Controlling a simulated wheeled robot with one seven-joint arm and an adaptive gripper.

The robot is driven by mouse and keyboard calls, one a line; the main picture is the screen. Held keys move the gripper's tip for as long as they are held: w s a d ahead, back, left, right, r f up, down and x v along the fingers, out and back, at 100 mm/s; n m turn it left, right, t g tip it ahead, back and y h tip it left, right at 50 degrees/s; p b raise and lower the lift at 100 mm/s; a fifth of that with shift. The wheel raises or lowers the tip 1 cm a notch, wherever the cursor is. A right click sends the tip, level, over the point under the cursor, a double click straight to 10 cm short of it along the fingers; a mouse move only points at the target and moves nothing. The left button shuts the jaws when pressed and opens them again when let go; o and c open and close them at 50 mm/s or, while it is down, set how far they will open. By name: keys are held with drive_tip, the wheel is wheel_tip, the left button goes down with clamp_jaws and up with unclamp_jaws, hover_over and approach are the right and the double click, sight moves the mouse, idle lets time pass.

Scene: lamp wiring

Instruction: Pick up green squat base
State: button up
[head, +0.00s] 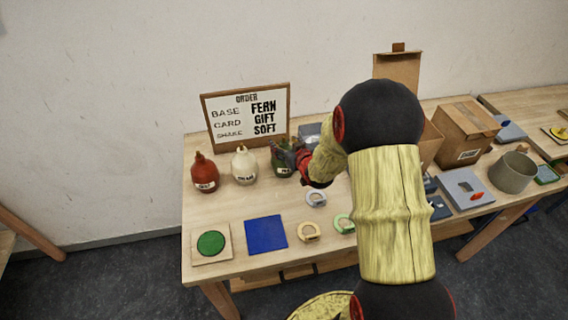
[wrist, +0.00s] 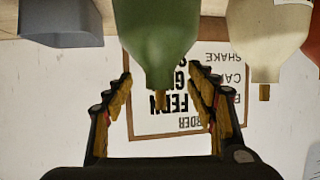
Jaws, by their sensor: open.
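The green squat base (head: 279,169) is a rounded bottle-like body with a narrow neck and a white label. It stands on the table in front of the order sign, at the right end of a row of three. My gripper (head: 287,150) is at its top and hides part of it in the head view. In the wrist view, which is upside down, the green base (wrist: 157,35) tapers down between the two fingers of my gripper (wrist: 161,82). The fingers are open, one on each side of the neck, with gaps showing.
A cream base (head: 244,167) and a red base (head: 204,173) stand to the left. The order sign (head: 247,114) is close behind. A grey block (head: 309,134) is beside the gripper. A blue square (head: 265,234) and a green disc (head: 211,243) lie in front.

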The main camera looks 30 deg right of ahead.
drive_tip(key=shift+w+f, duration=0.1)
drive_tip(key=shift+w, duration=0.3)
drive_tip(key=shift+c, duration=0.6)
drive_tip(key=shift+s+f, duration=0.1)
drive_tip(key=c, duration=1.3)
drive_tip(key=shift+d, duration=0.1)
drive_tip(key=shift+r, duration=0.2)
